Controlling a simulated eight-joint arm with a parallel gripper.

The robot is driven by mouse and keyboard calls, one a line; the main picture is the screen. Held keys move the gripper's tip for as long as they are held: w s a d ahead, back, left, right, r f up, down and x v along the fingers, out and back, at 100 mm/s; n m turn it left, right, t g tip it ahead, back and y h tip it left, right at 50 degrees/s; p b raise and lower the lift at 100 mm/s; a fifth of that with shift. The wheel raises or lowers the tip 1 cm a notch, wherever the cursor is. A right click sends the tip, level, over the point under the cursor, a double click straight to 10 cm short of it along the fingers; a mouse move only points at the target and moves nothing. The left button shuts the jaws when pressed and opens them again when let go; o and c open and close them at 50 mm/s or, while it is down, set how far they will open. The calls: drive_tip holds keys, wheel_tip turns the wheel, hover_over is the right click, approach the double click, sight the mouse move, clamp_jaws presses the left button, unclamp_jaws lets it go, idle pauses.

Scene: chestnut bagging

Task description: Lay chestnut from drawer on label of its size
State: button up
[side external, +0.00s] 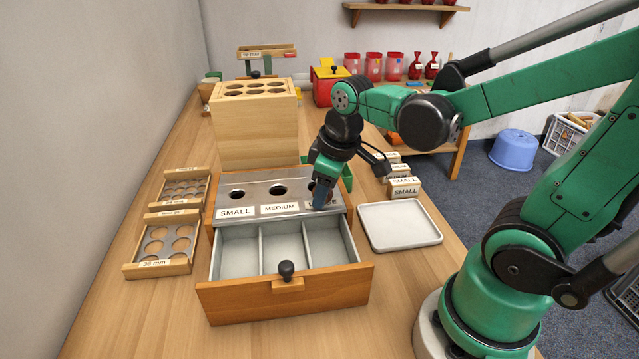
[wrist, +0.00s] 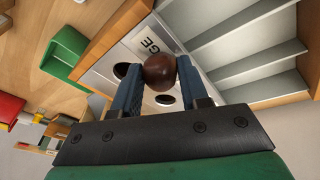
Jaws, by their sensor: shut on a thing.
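A dark brown chestnut (wrist: 160,72) is held between the two blue fingers of my gripper (side external: 322,193), in the wrist view. In the side view the fingers hide it. My gripper points down at the LARGE label (side external: 334,203), which it partly covers. The letters GE of that label (wrist: 149,46) show just beyond the chestnut in the wrist view. I cannot tell whether the chestnut touches the surface. The SMALL label (side external: 235,212) and MEDIUM label (side external: 280,208) lie bare to the left. The drawer (side external: 235,301) is pulled out; its three compartments look empty.
A tall wooden block with holes (side external: 254,125) stands behind the metal-topped box (side external: 255,200). Gauge trays (side external: 160,245) lie left. An empty white tray (side external: 399,226) and small labelled boxes (side external: 403,187) are right.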

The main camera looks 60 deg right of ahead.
drive_tip(key=shift+f, duration=0.1)
drive_tip(key=o, duration=1.3)
drive_tip(key=shift+c, duration=0.2)
drive_tip(key=shift+r, duration=3.05)
drive_tip(key=shift+f, duration=0.15)
drive_tip(key=shift+f, duration=2.5)
